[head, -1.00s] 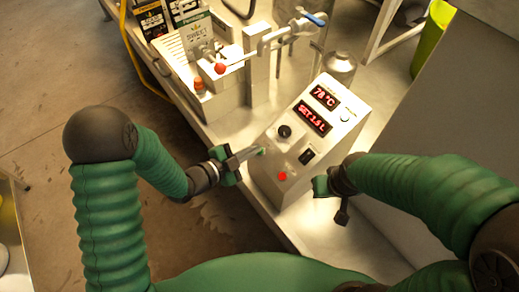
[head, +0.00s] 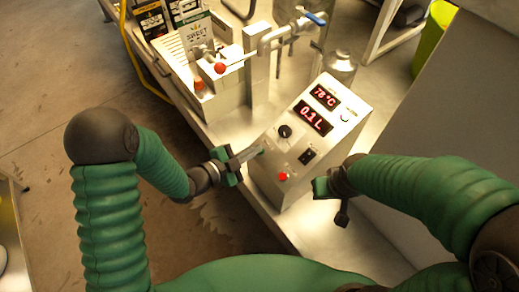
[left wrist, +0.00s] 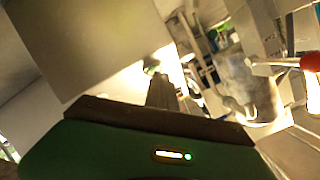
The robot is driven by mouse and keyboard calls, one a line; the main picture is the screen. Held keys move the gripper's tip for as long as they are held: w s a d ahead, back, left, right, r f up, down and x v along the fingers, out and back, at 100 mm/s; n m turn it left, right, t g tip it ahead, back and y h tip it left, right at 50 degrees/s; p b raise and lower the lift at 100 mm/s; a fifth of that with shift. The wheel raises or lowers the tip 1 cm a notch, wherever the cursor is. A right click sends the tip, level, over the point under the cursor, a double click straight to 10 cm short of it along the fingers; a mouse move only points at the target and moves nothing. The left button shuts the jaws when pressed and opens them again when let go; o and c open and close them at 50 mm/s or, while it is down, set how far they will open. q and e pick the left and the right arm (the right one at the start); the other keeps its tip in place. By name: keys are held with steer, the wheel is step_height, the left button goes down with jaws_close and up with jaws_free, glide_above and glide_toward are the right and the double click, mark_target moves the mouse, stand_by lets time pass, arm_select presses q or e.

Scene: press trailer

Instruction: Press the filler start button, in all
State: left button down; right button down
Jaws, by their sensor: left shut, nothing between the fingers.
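The filler control box (head: 312,130) stands on the metal bench, with a sloped front panel. Its upper display reads 78 °C and its lower display (head: 313,119) reads 0.1 L. Below are a black knob (head: 285,131), a black switch (head: 307,155) and a red button (head: 283,176). My left gripper (head: 258,151) is shut and empty, its tip at the panel's left edge, over a small green spot; the start button cannot be made out clearly there. In the left wrist view the fingers (left wrist: 161,92) point at the pale box (left wrist: 90,50). My right gripper (head: 322,187) is right of the box, its jaws unclear.
A valve with a blue handle (head: 314,18) and a red-knobbed lever (head: 220,68) stand behind the box. A steel bottle (head: 340,67) is behind it to the right. Cartons (head: 150,20) stand at the back left. Open floor lies left of the bench.

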arm_select(q)
steer(key=shift+s+a+r+p, duration=0.15)
steer(key=shift+r+p, duration=0.1)
steer(key=shift+r, duration=0.15)
steer(key=shift+s+a+r+p, duration=0.1)
steer(key=shift+r+p, duration=0.15)
steer(key=shift+r, duration=0.1)
steer(key=shift+r, duration=0.1)
steer(key=r+p, duration=0.1)
steer(key=a+r+p, duration=0.1)
steer(key=s+a+r+p, duration=0.1)
steer(key=r, duration=0.1)
steer(key=shift+s, duration=0.1)
stand_by(0.6)
